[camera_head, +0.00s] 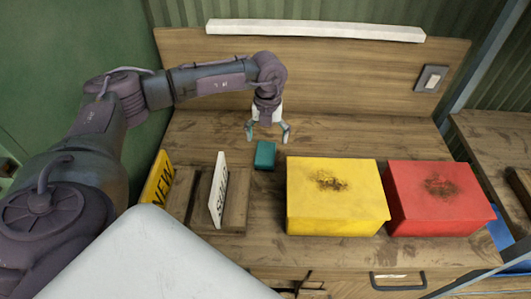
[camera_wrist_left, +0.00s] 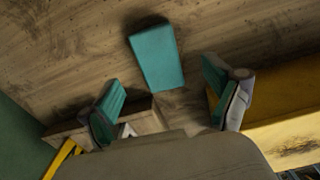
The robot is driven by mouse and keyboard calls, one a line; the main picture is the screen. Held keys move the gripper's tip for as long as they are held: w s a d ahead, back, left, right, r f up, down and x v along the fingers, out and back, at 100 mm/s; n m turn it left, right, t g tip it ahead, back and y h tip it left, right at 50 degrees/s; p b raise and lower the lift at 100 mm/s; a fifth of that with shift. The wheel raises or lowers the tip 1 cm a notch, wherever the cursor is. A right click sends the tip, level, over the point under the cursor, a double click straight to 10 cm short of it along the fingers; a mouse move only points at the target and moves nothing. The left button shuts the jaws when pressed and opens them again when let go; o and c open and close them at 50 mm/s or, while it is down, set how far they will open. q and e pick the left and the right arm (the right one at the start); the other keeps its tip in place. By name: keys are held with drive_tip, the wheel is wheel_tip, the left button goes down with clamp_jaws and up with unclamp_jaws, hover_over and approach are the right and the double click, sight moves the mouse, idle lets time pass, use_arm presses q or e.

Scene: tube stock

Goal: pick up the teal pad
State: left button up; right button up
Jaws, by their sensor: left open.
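The teal pad (camera_head: 265,155) is a small block lying on the wooden table, left of the yellow box. In the left wrist view the teal pad (camera_wrist_left: 157,57) lies flat, ahead of and between the spread fingers. My left gripper (camera_head: 268,137) is open and empty, pointing down just behind the pad in the head view. In the left wrist view both fingers of my left gripper (camera_wrist_left: 165,105) show teal inner faces, apart from the pad. My right gripper is not in view.
A yellow box (camera_head: 335,190) and a red box (camera_head: 438,195) stand right of the pad. A white sign (camera_head: 219,190) and a yellow sign (camera_head: 158,180) stand at the left on wooden pieces. The table behind the boxes is clear. A wooden back panel (camera_head: 340,75) rises behind.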

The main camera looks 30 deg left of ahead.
sight(265, 152)
use_arm(q)
drive_tip(key=f, duration=0.1)
drive_tip(key=f+p, duration=0.1)
drive_tip(key=f, duration=0.1)
drive_tip(key=s+f+p, duration=0.1)
drive_tip(key=f, duration=0.1)
drive_tip(key=shift+f, duration=0.25)
drive_tip(key=shift+w+f, duration=0.1)
drive_tip(key=shift+f, duration=0.15)
drive_tip(key=c, duration=1.3)
